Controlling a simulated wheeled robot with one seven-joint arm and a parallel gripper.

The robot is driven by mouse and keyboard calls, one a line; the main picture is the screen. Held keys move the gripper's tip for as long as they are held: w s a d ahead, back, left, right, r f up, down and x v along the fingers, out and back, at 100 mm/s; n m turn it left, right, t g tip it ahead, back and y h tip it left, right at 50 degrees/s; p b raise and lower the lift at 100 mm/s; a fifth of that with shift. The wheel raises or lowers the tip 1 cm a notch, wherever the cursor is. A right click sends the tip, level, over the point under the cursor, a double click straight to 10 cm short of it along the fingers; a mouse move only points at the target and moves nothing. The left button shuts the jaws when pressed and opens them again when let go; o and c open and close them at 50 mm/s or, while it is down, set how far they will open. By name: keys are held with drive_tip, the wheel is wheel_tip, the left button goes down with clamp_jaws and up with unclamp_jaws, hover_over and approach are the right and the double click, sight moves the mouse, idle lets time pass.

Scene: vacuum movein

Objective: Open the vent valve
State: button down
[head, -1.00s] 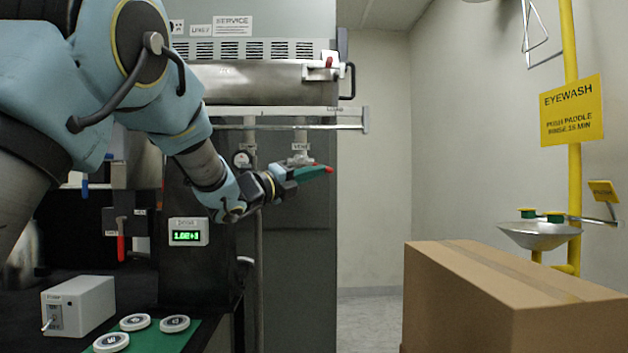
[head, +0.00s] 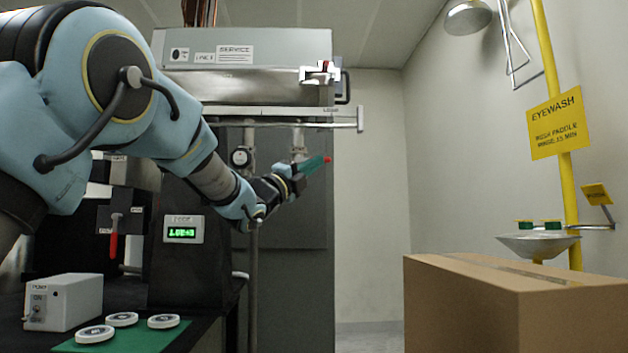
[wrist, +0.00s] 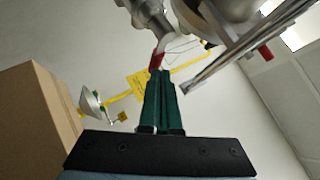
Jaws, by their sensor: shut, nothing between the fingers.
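The vent valve (head: 298,151) hangs on a pipe under the grey chamber at centre, partly behind my gripper (head: 322,161). Its red lever tip (head: 328,159) shows just past my green fingers. In the wrist view, the red lever end (wrist: 156,61) sits right at the fingertips of my gripper (wrist: 163,72), below the silver valve body (wrist: 150,17). My fingers are shut together with nothing between them. They lie against or very close beside the lever; I cannot tell if they touch.
A cardboard box (head: 510,310) stands front right, near the eyewash bowl (head: 538,245). A bench at left holds a pump switch box (head: 63,302) and white discs on a green mat (head: 150,338). A green display (head: 182,232) is lit. A metal rail (head: 300,124) runs above my gripper.

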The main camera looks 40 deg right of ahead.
drive_tip(key=shift+r+n+t, duration=0.3)
drive_tip(key=shift+r, duration=0.05)
idle(0.4)
